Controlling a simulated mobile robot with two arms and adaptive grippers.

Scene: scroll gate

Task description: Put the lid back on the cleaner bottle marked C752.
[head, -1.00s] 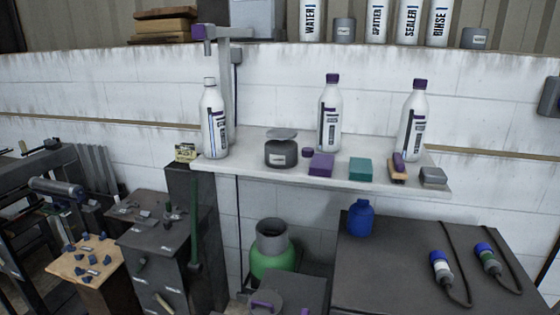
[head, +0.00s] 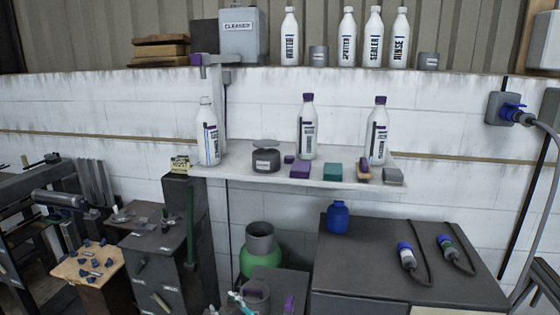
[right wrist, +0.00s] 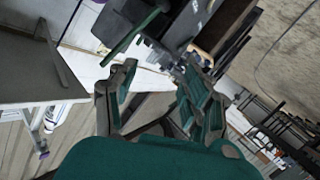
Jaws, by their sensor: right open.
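Three white cleaner bottles stand on the wall shelf in the head view. The left bottle (head: 208,137) has no purple lid. The middle bottle (head: 306,128) and right bottle (head: 377,135) wear purple lids. Their labels are too small to read, so I cannot tell which is C752. A small loose purple lid (head: 289,159) lies on the shelf between a dark round tin and a purple block. A bit of my right gripper (head: 241,301) shows at the bottom edge, well below the shelf. In the right wrist view my right gripper (right wrist: 158,82) is open and empty. My left gripper is out of view.
The shelf (head: 225,172) also holds the tin (head: 266,161), purple block (head: 300,171), teal block (head: 333,171), brush (head: 364,172) and grey block (head: 393,176). A grey post (head: 226,105) stands behind the left bottle. A dark bench (head: 385,260) with a blue jar (head: 338,217) is below right.

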